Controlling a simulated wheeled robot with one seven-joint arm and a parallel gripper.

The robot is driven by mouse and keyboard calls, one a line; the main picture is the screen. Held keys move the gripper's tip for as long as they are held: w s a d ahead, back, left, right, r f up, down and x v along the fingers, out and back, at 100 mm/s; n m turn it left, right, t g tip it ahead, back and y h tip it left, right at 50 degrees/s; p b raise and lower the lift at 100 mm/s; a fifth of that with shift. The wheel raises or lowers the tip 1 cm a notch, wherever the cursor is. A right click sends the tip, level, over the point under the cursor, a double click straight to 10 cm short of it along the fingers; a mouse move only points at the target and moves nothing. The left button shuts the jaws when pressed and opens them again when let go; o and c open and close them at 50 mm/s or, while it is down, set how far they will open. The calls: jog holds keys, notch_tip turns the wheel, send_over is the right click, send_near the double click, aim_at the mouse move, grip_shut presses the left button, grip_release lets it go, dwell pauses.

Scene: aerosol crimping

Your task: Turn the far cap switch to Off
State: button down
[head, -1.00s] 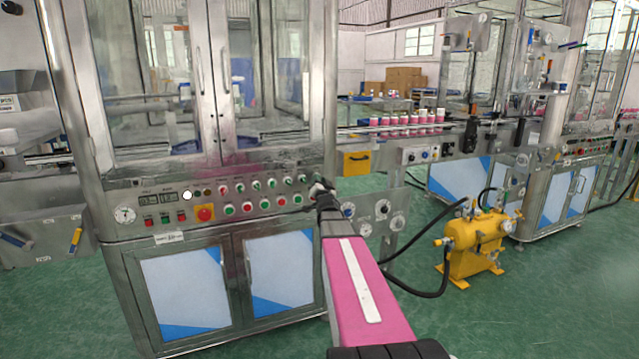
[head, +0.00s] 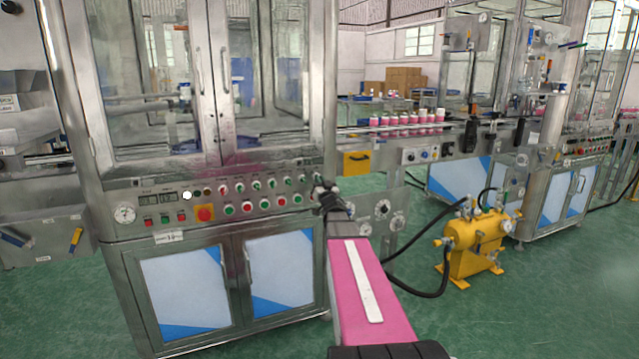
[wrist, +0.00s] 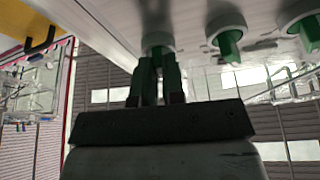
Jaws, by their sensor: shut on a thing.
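A row of green switch knobs on round collars lines the grey control panel. In the wrist view, my gripper (wrist: 157,68) has its two fingers closed around the green switch (wrist: 158,43) at the end of the row. Two more green switches, a middle one (wrist: 228,42) and one at the right edge (wrist: 308,32), are free. In the head view, my gripper (head: 322,190) is at the right end of the switch row and hides the held switch. Labels and the held knob's exact pointing direction cannot be read.
A yellow tank (head: 478,240) with black hoses stands on the open green floor.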

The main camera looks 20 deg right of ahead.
jog(key=shift+d+n+g+y, duration=0.1)
jog(key=shift+n+g+y, duration=0.1)
jog(key=shift+n+y, duration=1.2)
jog(key=shift+n+g+y, duration=0.2)
jog(key=shift+n+y, duration=0.25)
jog(key=shift+n, duration=1.75)
jog(key=shift+d+n+g+y, duration=0.1)
jog(key=shift+n+g+y, duration=0.1)
jog(key=shift+n+y, duration=1.2)
jog(key=shift+n+h, duration=0.45)
jog(key=shift+n, duration=0.15)
jog(key=c, duration=1.2)
grip_release()
jog(key=v, duration=1.1)
jog(key=shift+w+a, duration=0.1)
